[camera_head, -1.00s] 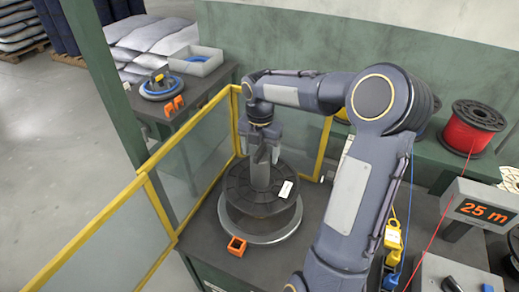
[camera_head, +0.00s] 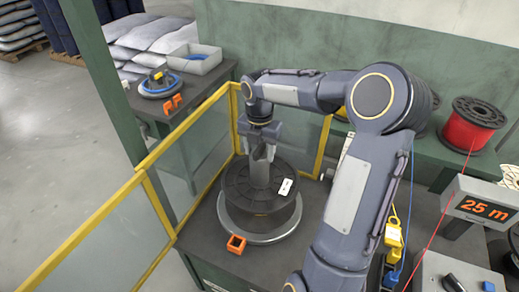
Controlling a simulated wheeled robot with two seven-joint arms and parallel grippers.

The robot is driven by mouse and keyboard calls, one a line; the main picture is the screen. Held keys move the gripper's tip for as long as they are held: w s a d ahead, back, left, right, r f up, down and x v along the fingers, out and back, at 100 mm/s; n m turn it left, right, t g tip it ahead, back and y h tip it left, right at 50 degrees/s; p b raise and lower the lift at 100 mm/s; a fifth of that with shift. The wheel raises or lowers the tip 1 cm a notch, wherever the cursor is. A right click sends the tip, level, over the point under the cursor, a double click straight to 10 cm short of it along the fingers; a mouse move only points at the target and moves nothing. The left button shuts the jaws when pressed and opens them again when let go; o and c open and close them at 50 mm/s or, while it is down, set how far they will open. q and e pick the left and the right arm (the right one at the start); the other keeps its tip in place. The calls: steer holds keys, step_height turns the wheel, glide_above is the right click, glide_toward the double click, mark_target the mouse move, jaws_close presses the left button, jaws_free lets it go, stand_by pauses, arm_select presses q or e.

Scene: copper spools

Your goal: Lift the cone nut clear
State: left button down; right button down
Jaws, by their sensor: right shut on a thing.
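My right gripper (camera_head: 260,151) is above the centre of a dark spool (camera_head: 243,191). It is shut on a grey cone nut (camera_head: 260,174), which stands upright at the middle of the spool's top. Whether the nut's lower end is clear of the spool cannot be told from this angle. The spool stands on a round grey turntable plate (camera_head: 260,238) and has a white label on its upper flange. My left gripper is not in view.
A yellow-framed clear guard (camera_head: 185,143) stands left of and behind the spool. An orange block (camera_head: 236,244) lies at the plate's front. A red spool (camera_head: 472,125) and a "25 m" display (camera_head: 486,211) are at the right. A side table holds a blue-rimmed disc (camera_head: 157,88).

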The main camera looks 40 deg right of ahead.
steer(key=shift+r, duration=0.15)
step_height(320, 180, up, 10)
steer(key=p, duration=0.8)
steer(key=shift+r, duration=1.15)
